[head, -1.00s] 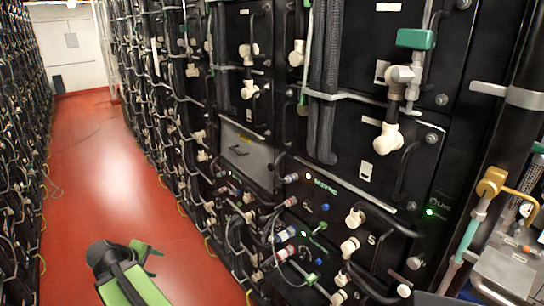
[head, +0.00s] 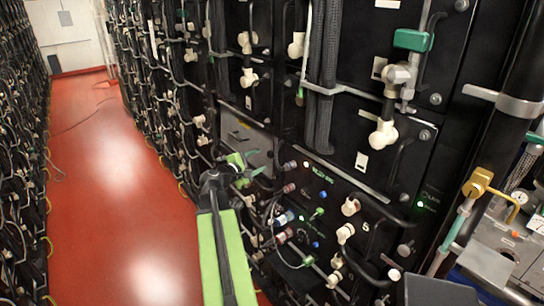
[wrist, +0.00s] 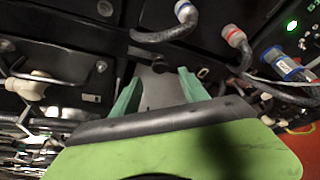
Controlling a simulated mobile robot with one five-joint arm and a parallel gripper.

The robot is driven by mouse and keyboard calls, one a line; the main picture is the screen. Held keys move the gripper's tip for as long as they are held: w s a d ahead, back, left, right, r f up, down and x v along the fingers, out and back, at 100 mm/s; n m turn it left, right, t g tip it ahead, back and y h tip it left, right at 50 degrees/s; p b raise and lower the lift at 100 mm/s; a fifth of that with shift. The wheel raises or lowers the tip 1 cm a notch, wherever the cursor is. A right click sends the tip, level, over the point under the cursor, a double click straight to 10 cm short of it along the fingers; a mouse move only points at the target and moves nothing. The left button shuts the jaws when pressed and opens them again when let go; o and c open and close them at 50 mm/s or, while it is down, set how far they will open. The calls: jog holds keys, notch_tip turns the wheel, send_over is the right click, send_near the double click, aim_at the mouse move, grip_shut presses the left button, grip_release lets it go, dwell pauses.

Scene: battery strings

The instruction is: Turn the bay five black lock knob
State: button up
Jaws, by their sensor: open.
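My gripper (head: 250,171) is open in the head view, its green fingers in front of the rack beside a grey panel (head: 238,130). In the wrist view the open green fingers (wrist: 158,92) point at a grey surface (wrist: 160,86), with nothing seen between them. A small dark round part (wrist: 176,72) shows just beyond the fingertips; I cannot tell for sure that it is the black lock knob. In the head view the gripper and arm hide part of the panel. A "5"-like mark (head: 365,225) is on the lower right module.
Cables with red collars (wrist: 236,37) and blue collars (wrist: 282,60) lie close on the right in the wrist view. White elbow connectors (head: 383,133) stick out from the rack. A brass fitting (head: 478,182) stands at right.

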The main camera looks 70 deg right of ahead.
aim_at(269, 155)
jog(key=b+x, duration=0.1)
jog(key=x, duration=0.8)
jog(key=shift+f+b, duration=0.1)
jog(key=shift+b, duration=0.2)
jog(key=shift+d, duration=0.35)
jog(key=shift+s, duration=0.1)
jog(key=shift+c, duration=0.4)
